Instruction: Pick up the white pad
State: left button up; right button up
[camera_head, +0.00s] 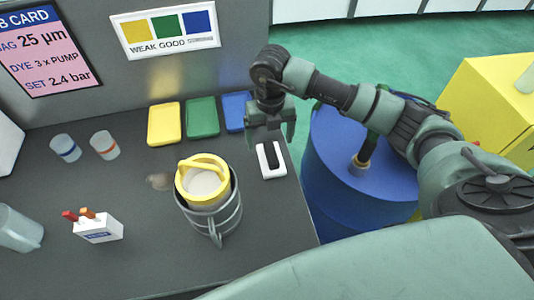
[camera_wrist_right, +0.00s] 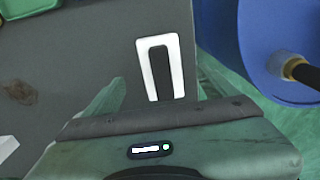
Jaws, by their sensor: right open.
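The white pad (camera_head: 263,161) lies flat on the dark table near its right edge, with a dark slot or inset along its middle. In the right wrist view the white pad (camera_wrist_right: 146,68) lies ahead of the fingers, with its near end close to them. My right gripper (camera_head: 271,141) is open and empty, just behind the pad in the head view. My left gripper is not in view.
A metal holder (camera_head: 229,222) with a yellow-rimmed cup (camera_head: 204,180) stands left of the pad. Yellow (camera_head: 164,124), green (camera_head: 202,117) and blue (camera_head: 236,110) trays lie behind. A blue drum (camera_head: 345,205) stands beyond the table's right edge. A white box (camera_head: 100,229) holds small sticks.

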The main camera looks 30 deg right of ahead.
aim_at(271, 152)
jog(key=f+p, duration=0.1)
jog(key=s+f+p, duration=0.1)
jog(key=shift+s+f, duration=0.3)
jog(key=f, duration=0.2)
jog(key=shift+w+f, duration=0.2)
jog(key=shift+f, duration=0.4)
jog(key=c, duration=1.2)
jog(key=shift+c, duration=1.4)
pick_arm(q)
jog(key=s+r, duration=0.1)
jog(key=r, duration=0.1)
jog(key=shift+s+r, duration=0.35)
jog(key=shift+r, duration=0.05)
pick_arm(e)
jog(key=shift+r, duration=0.1)
